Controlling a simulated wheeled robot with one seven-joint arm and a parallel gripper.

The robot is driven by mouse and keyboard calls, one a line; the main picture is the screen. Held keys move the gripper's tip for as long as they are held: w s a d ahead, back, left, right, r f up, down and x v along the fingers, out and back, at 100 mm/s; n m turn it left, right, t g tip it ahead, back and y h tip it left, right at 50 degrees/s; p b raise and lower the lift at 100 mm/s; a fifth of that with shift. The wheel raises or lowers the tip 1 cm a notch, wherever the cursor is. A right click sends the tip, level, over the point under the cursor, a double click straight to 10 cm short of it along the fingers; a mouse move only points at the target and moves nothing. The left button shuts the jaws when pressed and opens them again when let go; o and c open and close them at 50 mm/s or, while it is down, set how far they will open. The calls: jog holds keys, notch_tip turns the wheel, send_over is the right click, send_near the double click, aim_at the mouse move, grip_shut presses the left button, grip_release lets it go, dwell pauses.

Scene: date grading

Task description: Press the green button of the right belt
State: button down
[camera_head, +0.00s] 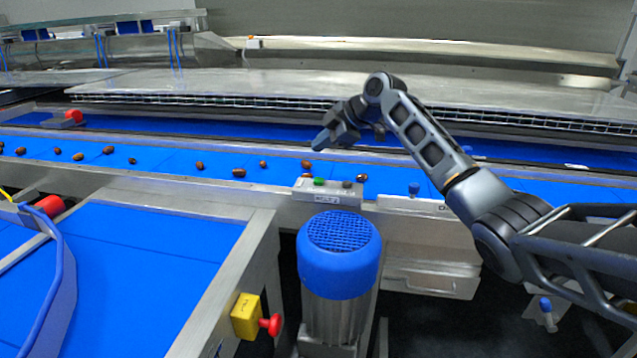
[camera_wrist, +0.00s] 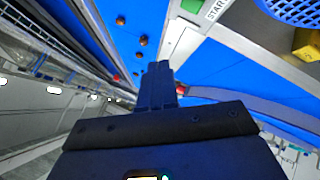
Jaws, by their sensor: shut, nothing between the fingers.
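A small green button (camera_head: 319,182) sits on a grey control box (camera_head: 328,195) on the near metal rail of the long blue belt (camera_head: 225,170). The green button also shows at the top edge of the wrist view (camera_wrist: 192,5), beside a START label (camera_wrist: 216,9). My gripper (camera_head: 322,143) is shut and empty. It is above the belt in the head view, beyond the control box and apart from it. In the wrist view its closed fingers (camera_wrist: 158,72) point toward the belt and rail, with the green button up and to their right.
Several brown dates (camera_head: 199,166) lie on the long belt. A blue-topped motor (camera_head: 338,255) stands below the control box. A yellow box with a red knob (camera_head: 247,315) is on the near belt's frame. A red button (camera_head: 73,116) is at the far left.

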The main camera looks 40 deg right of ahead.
aim_at(322, 180)
jog(key=shift+f+b, duration=1.65)
jog(key=shift+f, duration=1.55)
jog(key=shift+f+b, duration=0.35)
jog(key=shift+f, duration=0.05)
jog(key=shift+f+b, duration=0.35)
jog(key=shift+f, duration=0.15)
jog(key=shift+r, duration=0.1)
jog(key=shift+r+p, duration=0.45)
jog(key=shift+r, duration=0.4)
jog(key=shift+r, duration=0.1)
jog(key=shift+r+p, duration=1.35)
jog(key=shift+r, duration=1.05)
